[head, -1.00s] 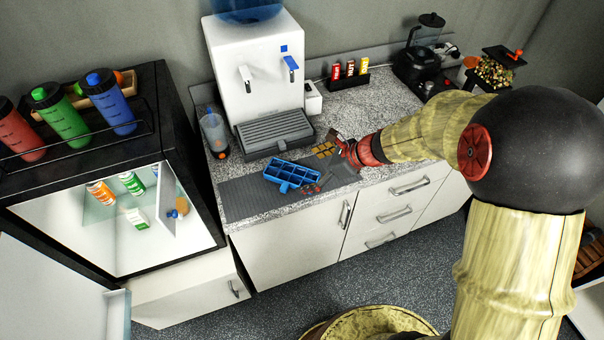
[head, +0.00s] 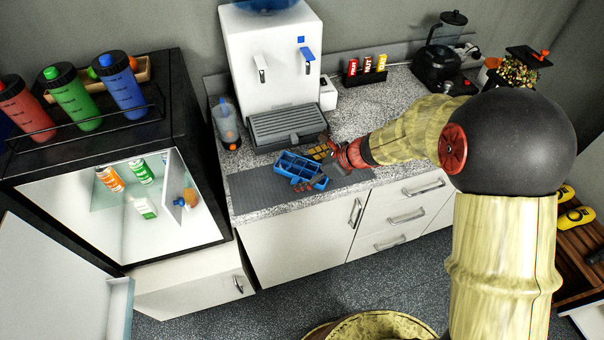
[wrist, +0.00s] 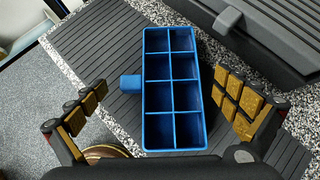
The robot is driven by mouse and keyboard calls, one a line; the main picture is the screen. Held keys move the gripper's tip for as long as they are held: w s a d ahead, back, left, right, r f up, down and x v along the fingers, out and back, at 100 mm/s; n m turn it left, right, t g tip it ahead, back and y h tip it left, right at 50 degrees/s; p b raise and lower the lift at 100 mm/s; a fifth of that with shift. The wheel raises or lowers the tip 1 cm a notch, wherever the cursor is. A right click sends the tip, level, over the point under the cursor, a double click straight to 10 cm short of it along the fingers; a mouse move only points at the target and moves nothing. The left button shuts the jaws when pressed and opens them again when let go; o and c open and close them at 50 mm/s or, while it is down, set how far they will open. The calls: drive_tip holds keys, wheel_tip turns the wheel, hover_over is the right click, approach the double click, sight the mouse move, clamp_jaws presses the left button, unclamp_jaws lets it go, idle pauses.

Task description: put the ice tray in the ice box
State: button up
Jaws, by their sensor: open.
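The ice tray (head: 291,163) is blue with two rows of square compartments. It lies on a dark ribbed mat on the counter, below the water dispenser. In the wrist view the ice tray (wrist: 172,67) looks empty and has a small tab on its left side. My gripper (head: 318,166) is open over the tray's right end. In the wrist view my gripper (wrist: 168,100) has one finger on each side of the tray, apart from it. The open, lit fridge (head: 75,218) at the left holds cans and a carton; a small inner door (head: 174,190) stands ajar inside. No other ice box shows.
The water dispenser (head: 270,65) and its drip tray (head: 287,126) stand right behind the ice tray. A clear bottle (head: 226,125) is to their left. The fridge's open door (head: 45,285) reaches forward at lower left. The ribbed mat (head: 250,192) is bare left of the tray.

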drive_tip(key=shift+c, duration=0.9)
